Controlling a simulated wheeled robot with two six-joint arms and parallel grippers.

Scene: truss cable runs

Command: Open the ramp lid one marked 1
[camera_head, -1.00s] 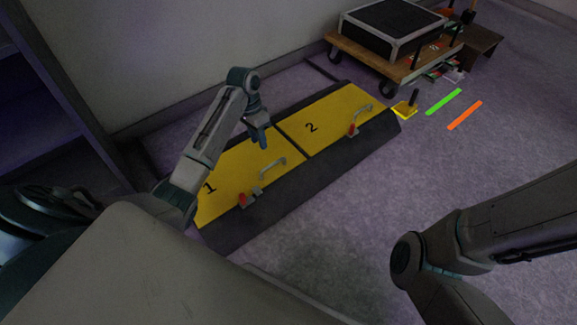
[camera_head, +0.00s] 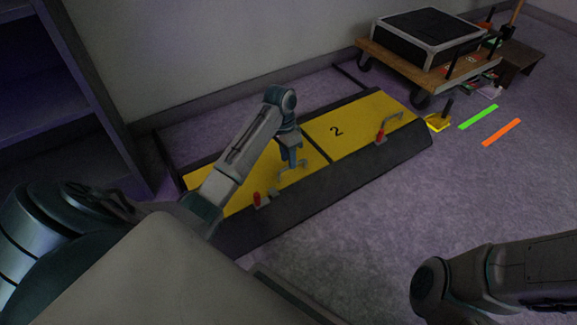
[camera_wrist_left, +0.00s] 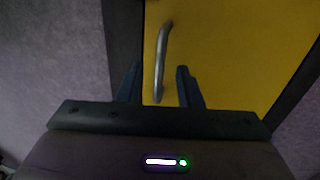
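Ramp lid one is the nearer yellow panel (camera_head: 240,196) of the low dark ramp in the head view. My left arm covers its number. Its grey bar handle shows between the fingers in the left wrist view (camera_wrist_left: 161,62). In the head view my left gripper (camera_head: 291,163) hangs over that handle, fingers down. The fingers (camera_wrist_left: 157,80) are open, one on each side of the bar and apart from it. A red latch (camera_head: 257,198) sits at the lid's front edge. The lid lies flat. My right gripper is out of view.
The second yellow lid, marked 2 (camera_head: 365,125), adjoins it, with its own handle and red latch. A wheeled wooden cart (camera_head: 425,66) with a black case stands behind right. Green (camera_head: 478,116) and orange strips lie on the open carpet. A dark shelf (camera_head: 75,100) stands left.

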